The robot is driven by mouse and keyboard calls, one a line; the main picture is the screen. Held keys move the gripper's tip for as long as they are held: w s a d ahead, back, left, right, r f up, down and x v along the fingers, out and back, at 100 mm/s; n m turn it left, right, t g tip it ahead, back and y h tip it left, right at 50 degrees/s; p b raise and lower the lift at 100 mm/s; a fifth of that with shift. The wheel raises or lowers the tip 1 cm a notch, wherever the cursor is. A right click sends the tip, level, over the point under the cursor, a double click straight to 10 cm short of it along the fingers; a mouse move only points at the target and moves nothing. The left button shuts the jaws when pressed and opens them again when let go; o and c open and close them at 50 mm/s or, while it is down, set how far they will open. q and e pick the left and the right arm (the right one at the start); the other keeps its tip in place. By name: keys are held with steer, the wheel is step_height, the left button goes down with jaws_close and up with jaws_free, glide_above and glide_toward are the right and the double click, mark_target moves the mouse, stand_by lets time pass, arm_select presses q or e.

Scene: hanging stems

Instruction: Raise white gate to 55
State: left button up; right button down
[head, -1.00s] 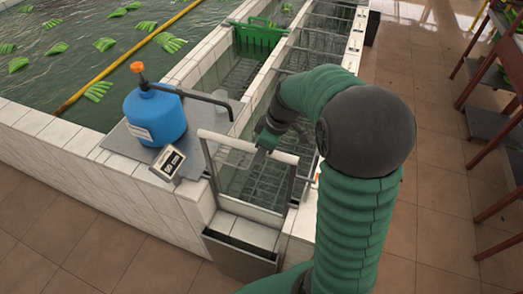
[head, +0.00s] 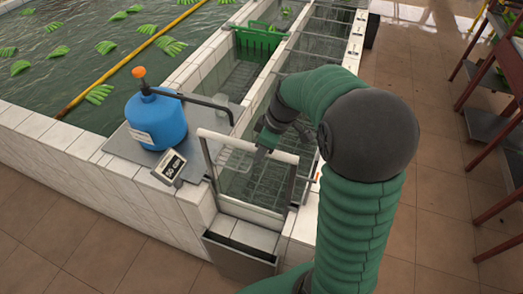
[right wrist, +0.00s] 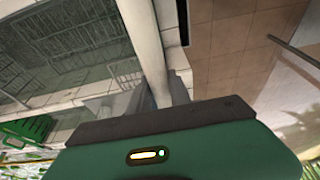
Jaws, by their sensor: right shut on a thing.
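The white gate (head: 210,137) is an upright frame with a white top bar and a clear pane, at the near end of the tiled channel in the head view. My right gripper (head: 262,150) is shut on its top bar, near the middle. In the right wrist view the pale bar (right wrist: 142,35) runs up from between my fingers. A small display (head: 169,165) faces me left of the gate; its digits are too small to read surely. My left gripper is out of view.
A blue sprayer bottle (head: 156,120) with an orange knob and dark wand stands on a grey plate left of the gate. A green crate (head: 260,38) sits farther up the channel. Green bunches float in the pool at left.

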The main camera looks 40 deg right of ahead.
steer(key=shift+w+d+r+p, duration=0.1)
steer(key=shift+r+p, duration=0.6)
steer(key=shift+r, duration=0.55)
steer(key=shift+f, duration=0.1)
stand_by(0.3)
steer(key=c, duration=0.8)
jaws_free()
steer(key=shift+f, duration=0.1)
steer(key=o, duration=0.8)
steer(key=p+v, duration=0.6)
steer(key=v, duration=0.5)
steer(key=shift+p, duration=0.35)
